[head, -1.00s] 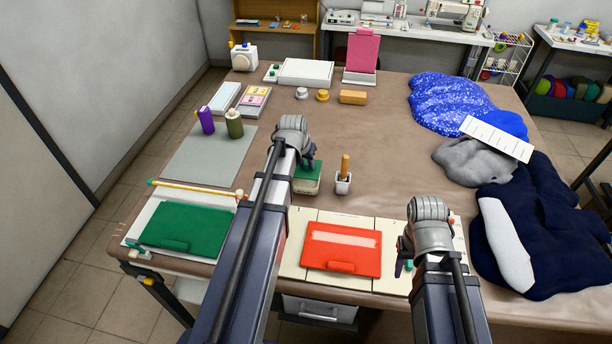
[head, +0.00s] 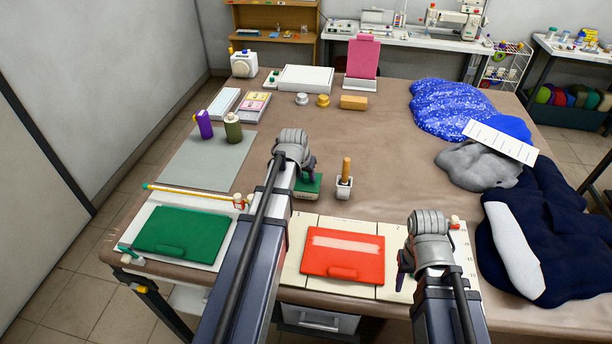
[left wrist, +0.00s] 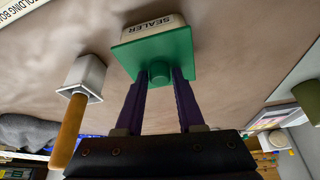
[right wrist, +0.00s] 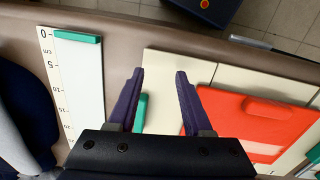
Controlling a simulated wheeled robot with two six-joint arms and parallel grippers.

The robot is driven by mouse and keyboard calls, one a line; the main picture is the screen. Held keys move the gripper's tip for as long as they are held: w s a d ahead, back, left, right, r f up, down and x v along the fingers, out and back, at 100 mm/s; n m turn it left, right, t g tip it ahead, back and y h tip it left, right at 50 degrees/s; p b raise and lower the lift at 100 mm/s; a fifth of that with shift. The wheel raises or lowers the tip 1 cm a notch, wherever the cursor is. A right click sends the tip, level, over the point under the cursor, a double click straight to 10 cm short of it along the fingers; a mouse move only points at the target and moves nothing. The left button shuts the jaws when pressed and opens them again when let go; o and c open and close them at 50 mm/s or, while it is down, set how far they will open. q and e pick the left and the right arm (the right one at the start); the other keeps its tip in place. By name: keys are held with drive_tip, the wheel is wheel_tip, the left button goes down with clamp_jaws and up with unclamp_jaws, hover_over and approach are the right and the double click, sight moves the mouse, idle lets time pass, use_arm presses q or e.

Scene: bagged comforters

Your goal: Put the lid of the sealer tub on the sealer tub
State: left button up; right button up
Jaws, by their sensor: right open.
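The cream sealer tub (head: 306,196), marked SEALER, stands on the table just beyond my left arm. It also shows in the left wrist view (left wrist: 147,24). Its square green lid (left wrist: 152,50), with a round knob, is over the tub's top. It also shows in the head view (head: 310,186). Whether it is fully seated I cannot tell. My left gripper (left wrist: 160,76) has its purple fingers closed on both sides of the knob. My right gripper (right wrist: 160,76) is open and empty above the pale boards at the table's front.
A white pot with a wooden-handled tool (head: 344,186) stands close right of the tub. A red flat case (head: 342,255) and a green one (head: 182,232) lie at the front. Dark blue comforters (head: 548,235) fill the right side. The middle of the table is clear.

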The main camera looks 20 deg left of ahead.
use_arm(q)
drive_tip(key=o, duration=0.3)
drive_tip(key=shift+r, duration=0.1)
use_arm(e)
drive_tip(key=shift+r, duration=0.1)
use_arm(q)
drive_tip(key=shift+r+p, duration=0.4)
drive_tip(key=shift+p, duration=0.1)
use_arm(e)
drive_tip(key=shift+r, duration=0.4)
use_arm(q)
drive_tip(key=p+v, duration=1)
drive_tip(key=v, duration=0.1)
drive_tip(key=shift+s+r, duration=0.25)
use_arm(e)
wheel_tip(320, 180, up, 10)
drive_tip(key=shift+r, duration=0.25)
